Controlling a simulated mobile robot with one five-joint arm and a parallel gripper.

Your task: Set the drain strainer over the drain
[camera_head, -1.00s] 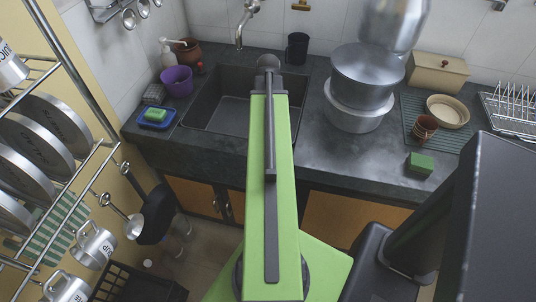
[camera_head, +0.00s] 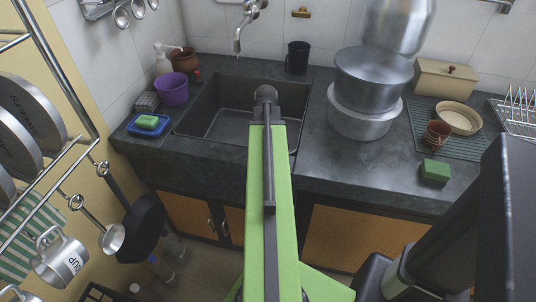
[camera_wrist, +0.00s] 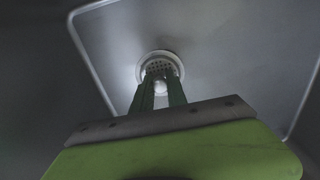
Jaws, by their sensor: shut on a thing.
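In the wrist view, the two green fingers of my gripper (camera_wrist: 160,95) point down into the sink (camera_wrist: 225,45), close on either side of a small pale round knob (camera_wrist: 160,87). A perforated disc, the strainer (camera_wrist: 158,69), shows just past the fingertips, within a pale round rim at the drain (camera_wrist: 145,60). The gripper is shut on the strainer's knob. I cannot tell whether the strainer touches the drain or hangs just above it. In the head view, my green arm reaches over the sink (camera_head: 215,120) and hides the gripper, strainer and drain.
A tap (camera_head: 238,38) hangs over the sink's back edge. Left of the sink are a purple pot (camera_head: 173,91) and a blue tray (camera_head: 139,127) with a sponge. Large steel pots (camera_head: 366,115) stand to the right. A rack of steel lids and mugs (camera_head: 62,258) is near on the left.

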